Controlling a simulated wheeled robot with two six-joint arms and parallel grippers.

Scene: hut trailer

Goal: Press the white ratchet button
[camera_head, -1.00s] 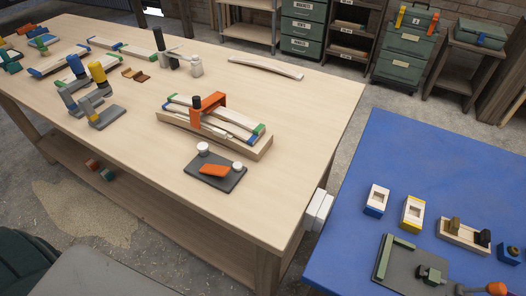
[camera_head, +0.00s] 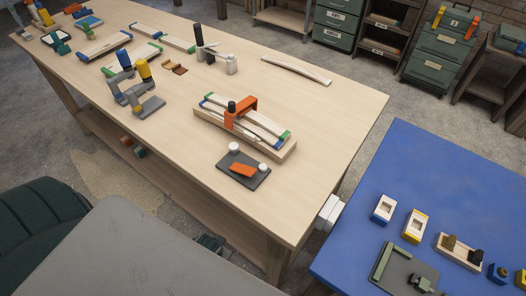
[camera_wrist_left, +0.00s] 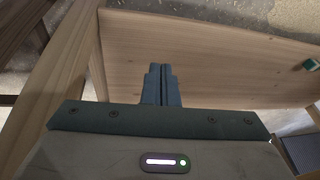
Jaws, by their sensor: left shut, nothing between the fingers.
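A dark plate (camera_head: 243,177) lies near the front edge of the wooden workbench in the head view. It carries an orange lever (camera_head: 242,170), a larger white knob (camera_head: 234,147) at its far left and a smaller white knob (camera_head: 263,168) at its right. I cannot tell which knob is the ratchet button. In the left wrist view my left gripper (camera_wrist_left: 161,69) is shut and empty, its fingers in front of a wooden board of the bench. It touches neither knob. My right gripper is not in view.
Behind the plate stands a wooden jig (camera_head: 245,128) with an orange clamp. The workbench (camera_head: 330,130) is clear right of the jig. A blue table (camera_head: 440,180) with small fixtures stands at the right. A white block (camera_head: 329,212) sticks out at the bench's right side.

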